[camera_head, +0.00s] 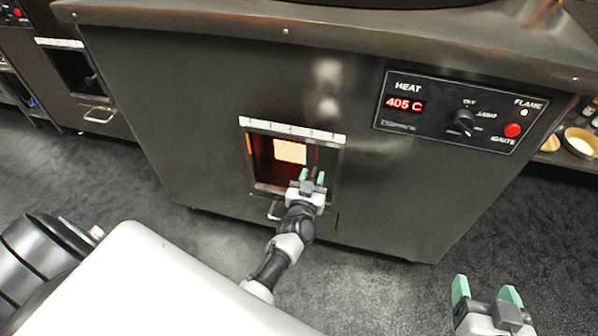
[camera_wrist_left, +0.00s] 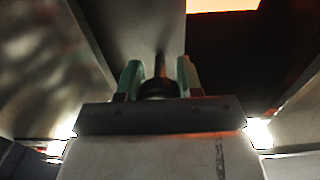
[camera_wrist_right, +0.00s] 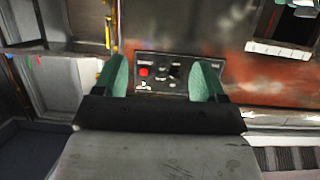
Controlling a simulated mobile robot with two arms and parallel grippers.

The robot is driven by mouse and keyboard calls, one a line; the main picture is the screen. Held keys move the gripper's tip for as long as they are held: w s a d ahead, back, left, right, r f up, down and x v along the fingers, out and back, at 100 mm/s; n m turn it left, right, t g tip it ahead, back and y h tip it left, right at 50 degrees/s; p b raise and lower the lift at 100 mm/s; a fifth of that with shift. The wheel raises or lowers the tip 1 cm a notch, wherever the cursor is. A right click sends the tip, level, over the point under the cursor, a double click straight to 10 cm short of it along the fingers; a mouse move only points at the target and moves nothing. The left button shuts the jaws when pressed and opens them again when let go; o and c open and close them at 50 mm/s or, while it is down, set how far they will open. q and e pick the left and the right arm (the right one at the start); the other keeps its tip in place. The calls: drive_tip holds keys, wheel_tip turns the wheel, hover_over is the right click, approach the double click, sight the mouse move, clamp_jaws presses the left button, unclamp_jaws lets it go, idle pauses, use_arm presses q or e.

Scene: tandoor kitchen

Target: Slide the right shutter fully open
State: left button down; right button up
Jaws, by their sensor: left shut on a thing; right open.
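The tandoor (camera_head: 200,120) in the middle of the head view has a square opening low in its front, with an orange glow (camera_head: 290,151) inside. A dark metal shutter (camera_head: 329,162) stands at the right of the opening, whose left and middle part is uncovered. My left gripper (camera_head: 312,178) is at the opening's lower right, shut on the shutter's knob. In the left wrist view the dark knob (camera_wrist_left: 160,70) sits between the green fingertips, in front of the grey shutter panel (camera_wrist_left: 125,35). My right gripper (camera_head: 487,290) is open and empty, apart from the tandoor.
A pale marked strip (camera_head: 292,131) runs above the opening, and a loop handle (camera_head: 274,211) sits below it. The control panel (camera_head: 447,112) reads 405 C. A second tandoor opening (camera_head: 75,70) is at the left. A shelf with bowls (camera_head: 580,143) is at the right.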

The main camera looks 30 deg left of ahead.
use_arm(q)
drive_tip(key=shift+d, duration=0.3)
use_arm(e)
drive_tip(key=shift+s+f, duration=0.1)
drive_tip(key=shift+f, duration=0.1)
use_arm(q)
drive_tip(key=c, duration=0.8)
unclamp_jaws()
drive_tip(key=shift+p+v, duration=1.45)
drive_tip(key=shift+v, duration=3.9)
use_arm(e)
drive_tip(key=s+d+f+g+h, duration=0.2)
drive_tip(key=s+d+f+g, duration=0.1)
drive_tip(key=s+f+g, duration=0.2)
drive_tip(key=shift+s+d+f+g, duration=0.15)
drive_tip(key=shift+s+f+g, duration=0.05)
drive_tip(key=shift+s+g, duration=1.3)
